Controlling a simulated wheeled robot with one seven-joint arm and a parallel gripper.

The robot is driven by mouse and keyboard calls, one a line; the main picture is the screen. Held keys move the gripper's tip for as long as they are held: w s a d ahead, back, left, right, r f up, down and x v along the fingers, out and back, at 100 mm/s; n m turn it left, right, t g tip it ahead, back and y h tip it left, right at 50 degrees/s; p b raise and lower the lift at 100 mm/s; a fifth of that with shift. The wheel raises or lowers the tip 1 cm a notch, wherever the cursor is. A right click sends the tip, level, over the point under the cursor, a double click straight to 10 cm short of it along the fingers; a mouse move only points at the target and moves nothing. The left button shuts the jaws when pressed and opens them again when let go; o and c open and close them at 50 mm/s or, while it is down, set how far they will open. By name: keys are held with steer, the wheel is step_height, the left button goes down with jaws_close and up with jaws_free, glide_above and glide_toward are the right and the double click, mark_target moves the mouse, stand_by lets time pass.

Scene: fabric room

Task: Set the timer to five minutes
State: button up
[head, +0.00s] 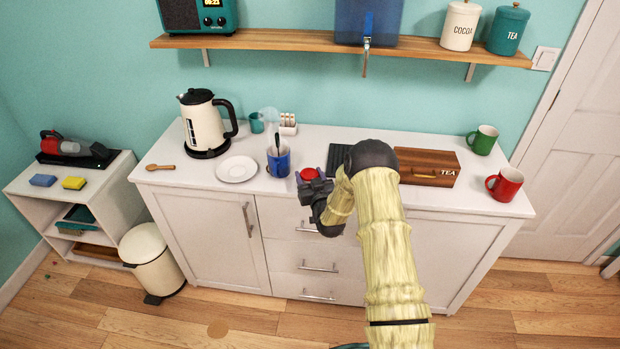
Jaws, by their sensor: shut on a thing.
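A small red round thing (309,174), which looks like the timer, is at the front edge of the white counter. My gripper (312,183) is right at it, shut on it. The dark gripper body hides its lower part, and the fingertips are small and partly hidden. Any dial marks on the red thing are too small to read.
A steaming blue mug (278,162) with a spoon stands close to the left of my gripper. A white plate (237,169) and a cream kettle (202,124) are farther left. A wooden tea box (428,168) and red mug (505,184) are right.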

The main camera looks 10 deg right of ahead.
steer(key=shift+h, duration=0.3)
steer(key=o, duration=1)
steer(key=shift+s, duration=0.1)
steer(key=s+b, duration=0.1)
steer(key=s, duration=0.4)
steer(key=s+d+b, duration=0.1)
steer(key=s, duration=0.5)
steer(key=s+b, duration=0.1)
steer(key=s, duration=0.5)
steer(key=shift+d, duration=0.2)
steer(key=shift+r, duration=0.1)
